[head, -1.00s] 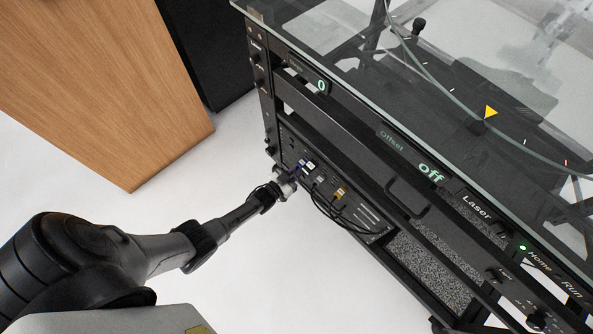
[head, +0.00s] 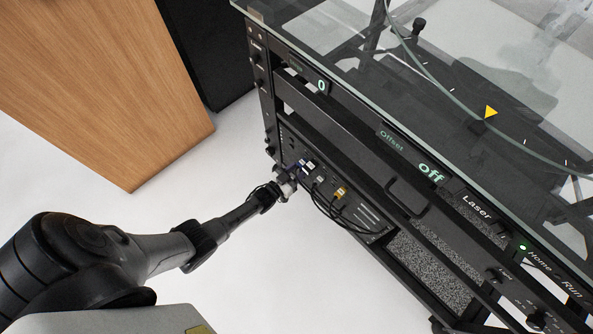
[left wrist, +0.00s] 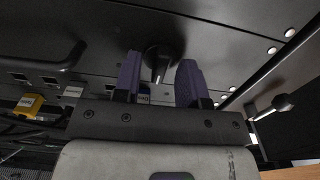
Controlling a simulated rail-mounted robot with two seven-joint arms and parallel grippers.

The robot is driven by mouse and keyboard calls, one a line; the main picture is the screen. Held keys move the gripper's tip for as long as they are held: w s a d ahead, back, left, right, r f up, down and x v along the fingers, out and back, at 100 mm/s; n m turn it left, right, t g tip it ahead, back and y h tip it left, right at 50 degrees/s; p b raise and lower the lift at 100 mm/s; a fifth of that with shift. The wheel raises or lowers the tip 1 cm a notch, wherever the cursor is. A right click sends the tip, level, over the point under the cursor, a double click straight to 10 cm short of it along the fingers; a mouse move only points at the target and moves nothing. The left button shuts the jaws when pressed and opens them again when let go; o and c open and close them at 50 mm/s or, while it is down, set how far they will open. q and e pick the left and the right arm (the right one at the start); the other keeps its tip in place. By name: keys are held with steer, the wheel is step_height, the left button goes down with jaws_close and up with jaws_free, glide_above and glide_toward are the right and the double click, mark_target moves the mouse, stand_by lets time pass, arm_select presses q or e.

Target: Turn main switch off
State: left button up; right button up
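A black rotary knob (left wrist: 160,60), which looks like the main switch, is on the dark panel in the left wrist view. My left gripper (left wrist: 160,80) has its two purple fingers on either side of the knob, spread apart, with the knob's narrow grip between them. I see no clear contact on the grip. In the head view my left gripper (head: 293,176) is at the lower left of the panel (head: 372,216) and hides the knob. My right gripper is in neither view.
Plugs, including a yellow one (head: 341,192), and black cables are just right of my left gripper. A metal handle (head: 407,199) sticks out from the rack. A glass top (head: 340,40) overhangs the front. A wooden cabinet (head: 100,85) stands left; floor between is clear.

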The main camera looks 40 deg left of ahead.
arm_select(q)
steer(key=s+a+p, duration=0.1)
steer(key=s+p, duration=0.4)
steer(key=s, duration=0.8)
steer(key=shift+s, duration=0.4)
steer(key=shift+a, duration=0.1)
